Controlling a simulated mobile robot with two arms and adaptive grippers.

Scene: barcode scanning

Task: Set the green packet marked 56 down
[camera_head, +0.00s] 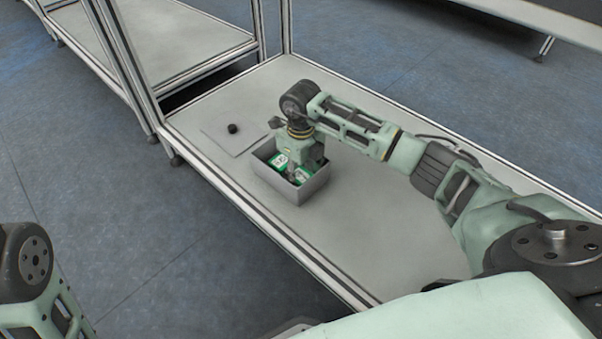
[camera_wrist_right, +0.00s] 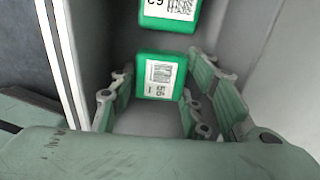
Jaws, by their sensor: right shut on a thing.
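The green packet marked 56 (camera_wrist_right: 160,78) has a white barcode label and stands between the fingers of my right gripper (camera_wrist_right: 165,98), which is shut on it. The gripper reaches down into a grey open box (camera_head: 312,191) on the table. In the head view the right gripper (camera_head: 302,163) hides part of the box's inside, and two green-and-white packets show there; I cannot tell which is 56. Whether the held packet touches the box floor is unclear. My left gripper is out of view; only part of my left arm shows at lower left.
Another green packet (camera_wrist_right: 170,12) lies beyond the held one in the wrist view, its number cut off. A flat pale plate (camera_head: 228,143) with a small black knob-like thing (camera_head: 233,128) is left of the box. The table (camera_head: 385,235) is bare on the right. Frame posts stand behind.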

